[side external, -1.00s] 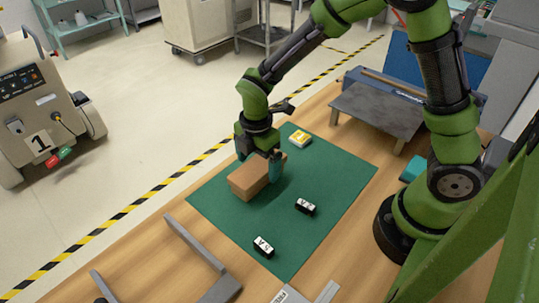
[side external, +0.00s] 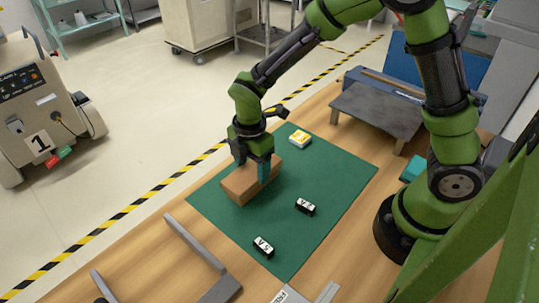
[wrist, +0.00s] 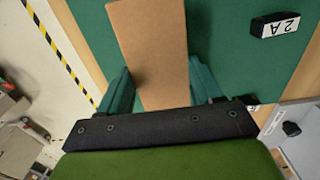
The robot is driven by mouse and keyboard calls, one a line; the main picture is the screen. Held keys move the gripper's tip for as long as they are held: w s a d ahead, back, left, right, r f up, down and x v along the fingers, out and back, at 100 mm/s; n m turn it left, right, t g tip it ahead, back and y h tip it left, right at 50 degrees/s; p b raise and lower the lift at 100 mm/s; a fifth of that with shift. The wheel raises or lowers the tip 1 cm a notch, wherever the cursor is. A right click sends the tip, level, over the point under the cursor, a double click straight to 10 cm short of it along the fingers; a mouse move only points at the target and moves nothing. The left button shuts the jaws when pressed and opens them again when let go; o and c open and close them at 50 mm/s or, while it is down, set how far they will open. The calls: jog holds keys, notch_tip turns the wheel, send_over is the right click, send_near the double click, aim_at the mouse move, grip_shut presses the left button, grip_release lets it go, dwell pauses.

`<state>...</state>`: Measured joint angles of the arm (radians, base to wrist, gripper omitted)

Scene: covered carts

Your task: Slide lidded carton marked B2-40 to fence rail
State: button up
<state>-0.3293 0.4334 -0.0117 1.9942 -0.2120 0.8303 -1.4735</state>
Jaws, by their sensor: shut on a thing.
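A plain brown carton (side external: 240,185) lies on the green mat (side external: 325,175), toward its left edge. I cannot read any B2-40 marking on it. My gripper (side external: 253,168) points down from above with its teal fingers on the carton's two sides, shut on it. In the wrist view, the carton (wrist: 152,45) shows between the two fingers. A grey angled rail (side external: 193,243), which looks like the fence rail, stands on the wooden table at the front left, apart from the carton.
Small black-and-white labelled blocks (side external: 305,207) (side external: 264,247) lie on the mat. A grey low platform (side external: 375,110) stands at the back right. The mat's left front part is clear.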

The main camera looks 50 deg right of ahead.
jog(key=shift+a, duration=6.15)
jog(key=o, duration=1.1)
